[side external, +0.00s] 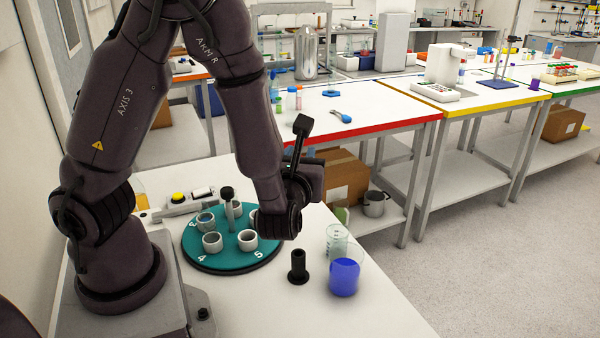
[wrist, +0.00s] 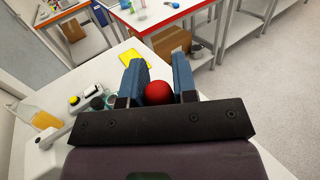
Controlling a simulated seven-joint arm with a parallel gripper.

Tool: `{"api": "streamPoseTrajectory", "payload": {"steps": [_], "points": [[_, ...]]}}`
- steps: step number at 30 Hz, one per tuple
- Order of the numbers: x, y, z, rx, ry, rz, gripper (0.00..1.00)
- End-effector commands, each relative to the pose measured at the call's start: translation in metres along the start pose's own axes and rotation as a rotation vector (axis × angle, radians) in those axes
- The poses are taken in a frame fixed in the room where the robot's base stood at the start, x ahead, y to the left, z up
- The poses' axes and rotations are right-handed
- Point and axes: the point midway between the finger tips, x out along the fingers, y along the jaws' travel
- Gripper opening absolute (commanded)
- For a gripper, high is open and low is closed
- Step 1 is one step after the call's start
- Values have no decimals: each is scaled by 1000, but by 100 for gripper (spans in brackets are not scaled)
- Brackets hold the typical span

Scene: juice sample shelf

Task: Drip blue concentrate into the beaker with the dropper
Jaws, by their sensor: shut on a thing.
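My gripper (wrist: 158,72) is shut on the dropper, whose red bulb (wrist: 157,92) shows between the two blue fingers in the wrist view. The rest of the dropper is hidden. In the side view my wrist hangs above the table by the turntable, and the fingers cannot be made out. A glass vessel with blue liquid (side external: 344,279) stands near the table's right edge. A clear beaker with graduation marks (side external: 337,241) stands just behind it, partly overlapped by it. A black upright holder (side external: 298,267) stands left of them, with nothing visible in it.
A teal turntable (side external: 218,262) with several numbered cups and a centre post lies left of the holder. Behind it are a box with a yellow button (side external: 178,197) and an orange bottle (wrist: 43,119). The white table's (side external: 335,318) front part is clear.

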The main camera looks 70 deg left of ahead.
Motion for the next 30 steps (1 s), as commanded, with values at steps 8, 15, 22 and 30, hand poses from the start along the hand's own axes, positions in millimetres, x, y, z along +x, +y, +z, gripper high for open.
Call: {"api": "streamPoseTrajectory", "payload": {"steps": [8,15,22,30], "points": [[0,0,28,-4,1,0,18],[-1,-1,36,1,1,-5,18],[-6,-39,15,4,-2,-31,18],[-9,-91,-8,-1,-1,-12,18]]}}
